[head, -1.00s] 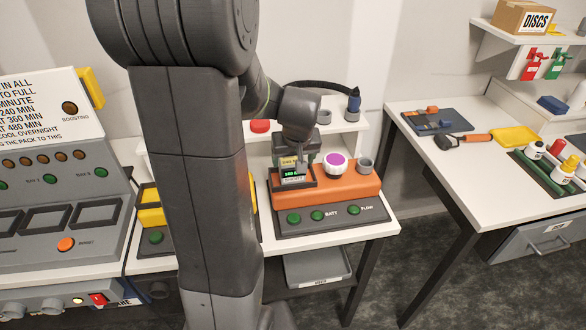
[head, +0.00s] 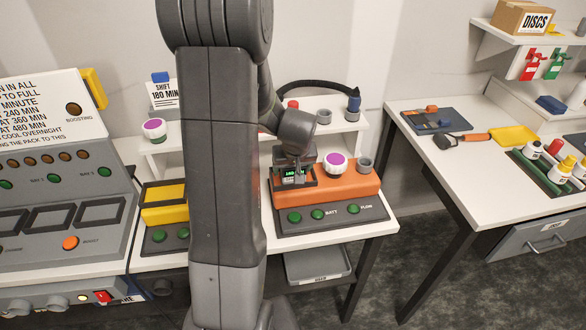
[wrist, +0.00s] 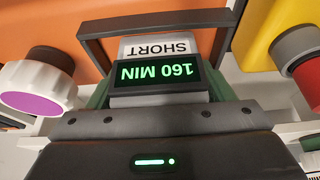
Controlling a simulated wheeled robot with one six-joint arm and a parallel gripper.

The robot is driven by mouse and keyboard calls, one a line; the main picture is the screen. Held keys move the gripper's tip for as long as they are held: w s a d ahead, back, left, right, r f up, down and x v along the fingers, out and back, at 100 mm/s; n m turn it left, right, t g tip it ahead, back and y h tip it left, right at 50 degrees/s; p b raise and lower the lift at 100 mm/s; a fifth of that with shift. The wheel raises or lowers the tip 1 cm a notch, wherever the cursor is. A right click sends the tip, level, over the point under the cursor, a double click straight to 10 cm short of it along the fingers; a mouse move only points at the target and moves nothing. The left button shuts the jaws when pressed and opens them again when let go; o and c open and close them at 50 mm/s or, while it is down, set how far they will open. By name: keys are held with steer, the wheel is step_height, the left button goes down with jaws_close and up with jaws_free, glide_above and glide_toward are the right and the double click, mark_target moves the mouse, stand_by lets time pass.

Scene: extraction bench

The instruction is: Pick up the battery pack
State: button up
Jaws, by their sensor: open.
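The battery pack (head: 293,174) stands in a dark-framed bay on the front of the orange unit (head: 345,187). Its green display reads 160 MIN in the wrist view (wrist: 155,74), upside down, beside a white SHORT label. My gripper (head: 299,160) is open and close above the pack, partly covering it in the head view. In the wrist view the pack lies just ahead of the gripper body, roughly centred. The fingertips are hard to make out, and I cannot tell whether they touch the pack.
A white knob with a purple top (head: 336,163) and a grey knob (head: 364,166) sit close right of the bay. The dark bay frame (wrist: 85,45) surrounds the pack. A yellow unit (head: 163,203) stands to the left, and a shelf with a hose is behind.

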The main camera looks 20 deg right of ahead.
steer(key=c, duration=1.1)
steer(key=shift+o, duration=0.2)
steer(key=shift+r, duration=0.1)
